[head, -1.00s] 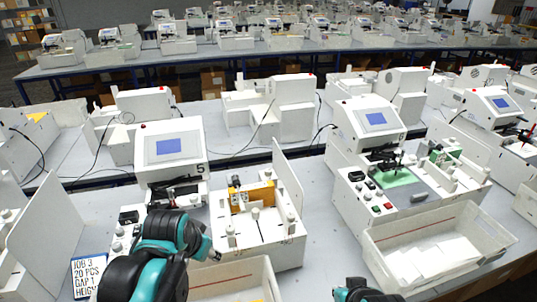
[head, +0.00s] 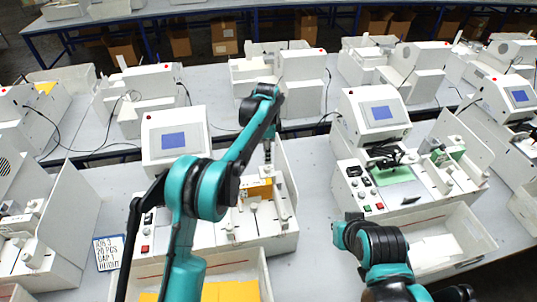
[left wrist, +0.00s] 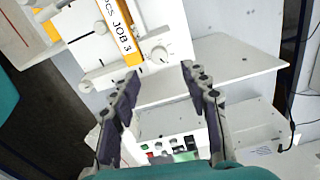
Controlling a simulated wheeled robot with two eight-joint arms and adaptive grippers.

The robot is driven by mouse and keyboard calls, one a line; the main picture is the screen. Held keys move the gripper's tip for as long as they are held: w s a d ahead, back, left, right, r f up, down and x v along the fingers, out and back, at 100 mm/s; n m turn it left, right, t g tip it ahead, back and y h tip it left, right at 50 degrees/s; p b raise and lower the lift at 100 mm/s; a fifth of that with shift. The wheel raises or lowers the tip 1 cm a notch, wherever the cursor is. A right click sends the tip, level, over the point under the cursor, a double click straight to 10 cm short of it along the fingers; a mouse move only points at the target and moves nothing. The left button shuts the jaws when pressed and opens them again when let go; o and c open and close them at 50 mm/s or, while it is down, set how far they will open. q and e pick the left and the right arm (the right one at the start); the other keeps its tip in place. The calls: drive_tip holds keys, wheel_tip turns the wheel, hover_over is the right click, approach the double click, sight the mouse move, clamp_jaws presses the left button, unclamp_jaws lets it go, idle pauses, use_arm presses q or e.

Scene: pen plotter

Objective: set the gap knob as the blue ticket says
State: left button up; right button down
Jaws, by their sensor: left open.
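The blue-edged ticket (head: 107,252) lies on the table left of the near machine. Its lines read JOB 3, 20 PCS, GAP 1 and a last line that is hard to read. My left gripper (head: 268,158) points down over the orange part of the near machine's bed, its fingers small in the head view. In the left wrist view the left gripper (left wrist: 160,75) is open and empty. A white round knob (left wrist: 158,53) shows just beyond and between its fingertips; I cannot tell whether it is the gap knob, and its marks are unreadable. My right gripper is out of view.
The near machine's screen box (head: 174,140) stands left of my left forearm. An upright white panel (head: 287,172) borders the bed's right side. A white bin (head: 455,225) is at right.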

sight(267, 168)
use_arm(q)
drive_tip(key=shift+f, duration=3.9)
clamp_jaws()
